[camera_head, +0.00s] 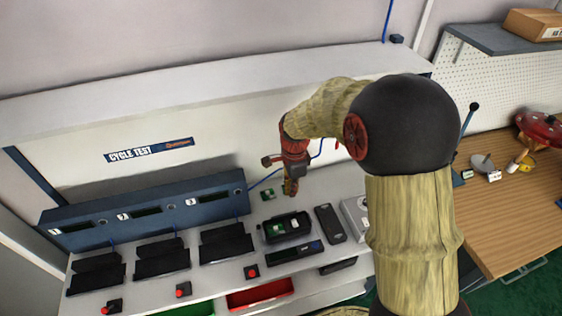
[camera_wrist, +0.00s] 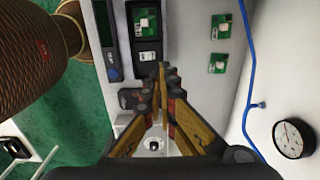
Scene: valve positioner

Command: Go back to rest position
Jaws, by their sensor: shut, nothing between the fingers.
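My gripper (camera_head: 290,187) is over the back part of the white bench, pointing down, near the right end of the blue display panel. In the wrist view my gripper (camera_wrist: 163,72) has its fingers together with nothing between them. My arm, in a wood-like covering with a black joint, fills the right middle of the head view and hides part of the bench behind it.
A black case (camera_head: 287,227) holding small boards sits just in front of my gripper. A loose green board (camera_head: 268,194) lies nearby. A blue cable (camera_wrist: 249,90) and a round gauge (camera_wrist: 293,138) are at the right in the wrist view. A wooden table (camera_head: 515,205) stands right.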

